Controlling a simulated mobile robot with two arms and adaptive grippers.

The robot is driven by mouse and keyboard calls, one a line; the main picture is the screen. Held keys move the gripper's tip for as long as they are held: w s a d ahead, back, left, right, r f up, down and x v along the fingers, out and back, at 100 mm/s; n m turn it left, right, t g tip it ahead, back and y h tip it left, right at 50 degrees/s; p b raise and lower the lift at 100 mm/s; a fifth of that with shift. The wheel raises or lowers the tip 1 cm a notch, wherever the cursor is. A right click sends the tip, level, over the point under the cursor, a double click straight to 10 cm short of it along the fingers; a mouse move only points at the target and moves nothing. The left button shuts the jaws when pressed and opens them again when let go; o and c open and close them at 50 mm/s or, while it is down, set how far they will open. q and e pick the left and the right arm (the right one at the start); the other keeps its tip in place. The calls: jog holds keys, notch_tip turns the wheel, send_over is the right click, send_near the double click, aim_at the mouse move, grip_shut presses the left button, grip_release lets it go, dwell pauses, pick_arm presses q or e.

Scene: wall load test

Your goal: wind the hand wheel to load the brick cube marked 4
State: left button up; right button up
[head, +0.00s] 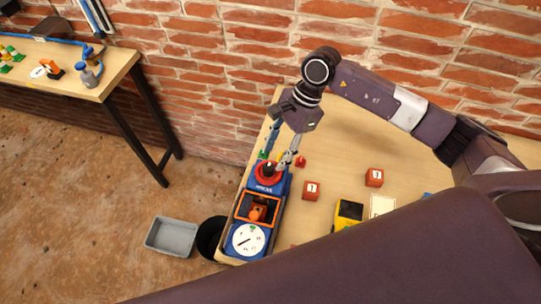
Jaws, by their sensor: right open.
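A blue load tester (281,186) stands at the left end of the light wooden table. Its red hand wheel (268,172) with a dark hub is at the far end. Its orange frame (257,209) holds an orange-red piece whose marking I cannot read. Its round white dial (248,240) is at the near end. Two red brick cubes with white labels, one nearer (311,191) and one farther right (374,177), lie on the table; their numbers are too small to read surely. My right gripper (288,160) is open, pointing down just above the wheel; contact is unclear. My left gripper is out of view.
A yellow device (348,213) and a pale card (382,206) lie right of the tester. A grey bin (171,236) and a black bucket (209,237) stand on the floor at left. A brick wall (220,60) rises behind. My arm hides the table's near right.

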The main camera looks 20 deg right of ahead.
aim_at(269, 166)
jog(key=p+x, duration=0.1)
jog(key=x, duration=0.2)
jog(key=shift+a+f, duration=0.2)
jog(key=shift+f, duration=0.15)
jog(key=shift+w+f, duration=0.1)
jog(key=shift+f, duration=0.25)
jog(key=shift+a+f, duration=0.1)
jog(key=shift+f, duration=0.1)
grip_shut()
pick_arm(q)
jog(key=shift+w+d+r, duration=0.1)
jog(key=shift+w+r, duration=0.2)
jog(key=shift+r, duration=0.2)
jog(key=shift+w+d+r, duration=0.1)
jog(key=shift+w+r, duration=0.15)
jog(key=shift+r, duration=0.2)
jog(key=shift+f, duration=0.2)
